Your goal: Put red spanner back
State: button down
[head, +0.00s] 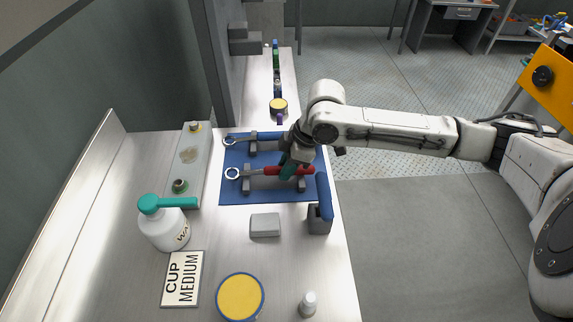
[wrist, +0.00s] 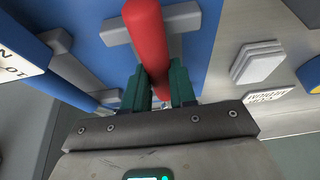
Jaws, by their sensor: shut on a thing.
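The red spanner (head: 270,172) has a red handle and a silver ring end pointing left. It lies level over two grey rests (head: 246,184) on the blue mat (head: 228,193). My gripper (head: 287,172) reaches in from the right with teal fingers shut on the red handle. In the wrist view the red handle (wrist: 147,35) runs between the teal fingers (wrist: 162,88), above a grey rest (wrist: 116,30). I cannot tell whether the spanner touches the rests. A second spanner, blue-handled (head: 266,136), lies behind it on the same mat.
A blue-handled tool in a grey holder (head: 319,222) stands at the mat's front right corner. A grey block (head: 265,225), a teal-topped bottle (head: 165,228), a cup sign (head: 182,279), a yellow-topped round tin (head: 240,296) and a small white bottle (head: 308,304) stand nearer. A grey panel (head: 193,160) lies left.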

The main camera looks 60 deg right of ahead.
jog(key=c, duration=0.9)
grip_release()
jog(key=b+v, duration=0.1)
jog(key=v, duration=1)
jog(key=shift+w, duration=0.1)
